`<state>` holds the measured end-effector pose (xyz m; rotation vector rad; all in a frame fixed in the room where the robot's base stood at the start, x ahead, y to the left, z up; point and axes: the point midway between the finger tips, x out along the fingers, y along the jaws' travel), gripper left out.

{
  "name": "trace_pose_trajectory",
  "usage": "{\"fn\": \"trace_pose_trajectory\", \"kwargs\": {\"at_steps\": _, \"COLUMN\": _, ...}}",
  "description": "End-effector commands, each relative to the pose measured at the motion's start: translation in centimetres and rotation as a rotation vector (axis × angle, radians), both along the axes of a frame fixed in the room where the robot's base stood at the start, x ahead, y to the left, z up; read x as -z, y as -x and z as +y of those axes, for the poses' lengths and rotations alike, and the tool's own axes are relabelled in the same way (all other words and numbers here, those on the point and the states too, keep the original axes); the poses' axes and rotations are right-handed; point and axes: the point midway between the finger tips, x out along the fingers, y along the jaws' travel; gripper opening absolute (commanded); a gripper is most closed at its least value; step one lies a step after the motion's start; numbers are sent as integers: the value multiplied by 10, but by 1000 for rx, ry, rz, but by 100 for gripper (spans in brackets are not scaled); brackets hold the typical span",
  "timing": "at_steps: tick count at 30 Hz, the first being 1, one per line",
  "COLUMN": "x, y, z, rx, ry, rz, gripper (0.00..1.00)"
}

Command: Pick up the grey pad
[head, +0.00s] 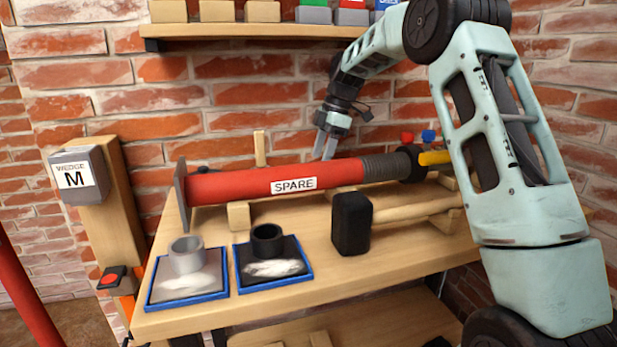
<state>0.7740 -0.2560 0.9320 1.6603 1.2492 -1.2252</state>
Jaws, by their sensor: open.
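The grey pad (186,262) lies at the front left of the wooden bench. It has a short grey round collar, a whitish patch in front of it and a blue edge. A similar dark pad (267,243) with a black collar lies just to its right, a small gap apart. My gripper (326,157) is open, with its fingers pointing down, at the back of the bench. It is well to the right of and behind the grey pad, above it and apart from it. The fingertips are close to the red spare prop; whether they touch it I cannot tell.
The red prop (240,183), labelled SPARE, lies on wooden blocks across the bench behind both pads. A black-headed mallet (351,223) lies right of the pads. A post with a grey box (78,175) marked WEDGE M stands left. A shelf (255,30) hangs above.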

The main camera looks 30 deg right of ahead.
Motion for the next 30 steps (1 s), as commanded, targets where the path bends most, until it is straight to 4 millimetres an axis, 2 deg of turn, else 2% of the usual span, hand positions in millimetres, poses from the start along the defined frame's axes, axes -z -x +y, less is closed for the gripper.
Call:
{"fn": "trace_pose_trajectory", "kwargs": {"at_steps": 5, "x": 2, "y": -8, "z": 29, "rx": -5, "ry": -1, "rz": 0, "gripper": 53}}
{"fn": "trace_pose_trajectory", "kwargs": {"at_steps": 6, "x": 13, "y": -8, "z": 28, "rx": -2, "ry": -2, "rz": 2, "gripper": 53}}
{"fn": "trace_pose_trajectory", "kwargs": {"at_steps": 9, "x": 25, "y": -9, "z": 32, "rx": -1, "ry": -1, "rz": 0, "gripper": 53}}
{"fn": "trace_pose_trajectory", "kwargs": {"at_steps": 17, "x": 29, "y": -9, "z": 33, "rx": -1, "ry": -1, "rz": -1, "gripper": 53}}
{"fn": "trace_pose_trajectory", "kwargs": {"at_steps": 22, "x": 29, "y": -9, "z": 33, "rx": -1, "ry": -1, "rz": -1, "gripper": 8}}
{"fn": "trace_pose_trajectory", "kwargs": {"at_steps": 23, "x": 29, "y": -9, "z": 33, "rx": -1, "ry": -1, "rz": -1, "gripper": 4}}
{"fn": "trace_pose_trajectory", "kwargs": {"at_steps": 30, "x": 28, "y": -9, "z": 33, "rx": -1, "ry": -1, "rz": -1, "gripper": 4}}
